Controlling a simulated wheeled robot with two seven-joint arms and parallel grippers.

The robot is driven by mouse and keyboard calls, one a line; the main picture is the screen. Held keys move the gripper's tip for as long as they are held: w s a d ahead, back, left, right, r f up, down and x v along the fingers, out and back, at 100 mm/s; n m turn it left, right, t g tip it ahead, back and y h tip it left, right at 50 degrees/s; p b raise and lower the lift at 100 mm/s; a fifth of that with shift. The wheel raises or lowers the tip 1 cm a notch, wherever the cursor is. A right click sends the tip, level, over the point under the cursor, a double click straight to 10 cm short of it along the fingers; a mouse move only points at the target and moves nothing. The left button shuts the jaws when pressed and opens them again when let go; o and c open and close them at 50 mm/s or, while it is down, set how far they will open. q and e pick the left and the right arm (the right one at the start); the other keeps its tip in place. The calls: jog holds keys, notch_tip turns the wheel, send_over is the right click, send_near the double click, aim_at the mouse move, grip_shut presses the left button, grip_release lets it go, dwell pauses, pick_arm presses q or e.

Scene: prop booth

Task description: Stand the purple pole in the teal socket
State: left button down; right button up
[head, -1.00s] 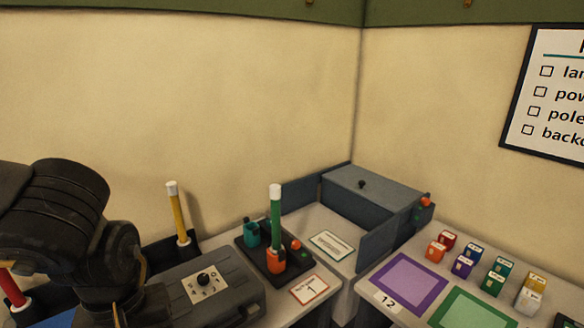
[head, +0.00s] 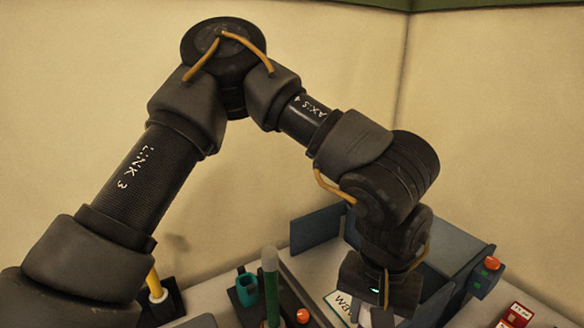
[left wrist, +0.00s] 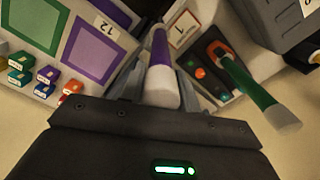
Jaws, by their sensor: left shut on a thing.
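The purple pole (left wrist: 160,52) has a white end (left wrist: 161,86) that faces the left wrist camera. My left gripper (left wrist: 163,93) is shut on the pole near that end. In the head view my left gripper (head: 376,314) points down at the bottom edge, right of the stand, and the pole below it cannot be made out. The teal socket (head: 246,290) is on the dark stand, left of the green pole, and looks empty. I cannot make it out surely in the wrist view. My right gripper is not in view.
The green pole (head: 271,290) stands upright beside the teal socket; in the wrist view it rises from an orange socket (left wrist: 217,52). A blue-grey box with panels (head: 450,250) is behind my gripper.

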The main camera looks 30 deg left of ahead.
pick_arm(q)
jog(key=shift+a+r, duration=0.1)
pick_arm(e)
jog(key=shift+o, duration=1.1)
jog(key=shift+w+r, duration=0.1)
pick_arm(q)
jog(key=shift+w+a+r+n, duration=0.1)
jog(key=shift+a+r+n, duration=0.15)
jog(key=shift+n, duration=0.15)
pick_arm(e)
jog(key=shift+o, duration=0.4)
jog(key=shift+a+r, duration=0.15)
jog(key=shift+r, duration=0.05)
pick_arm(q)
jog(key=w+a+r+n+p, duration=0.45)
jog(key=a+n, duration=0.35)
jog(key=n, duration=0.5)
jog(key=w+a+r+n+p, duration=0.4)
jog(key=w+a+n, duration=0.25)
jog(key=n, duration=0.65)
jog(key=s+a+f+n+p, duration=0.1)
jog(key=a+n+p, duration=0.4)
jog(key=a+n, duration=1.6)
jog(key=n, duration=0.4)
jog(key=shift+s+a+f+n+p, duration=0.2)
jog(key=shift+f+n+p, duration=0.1)
jog(key=shift+p, duration=0.1)
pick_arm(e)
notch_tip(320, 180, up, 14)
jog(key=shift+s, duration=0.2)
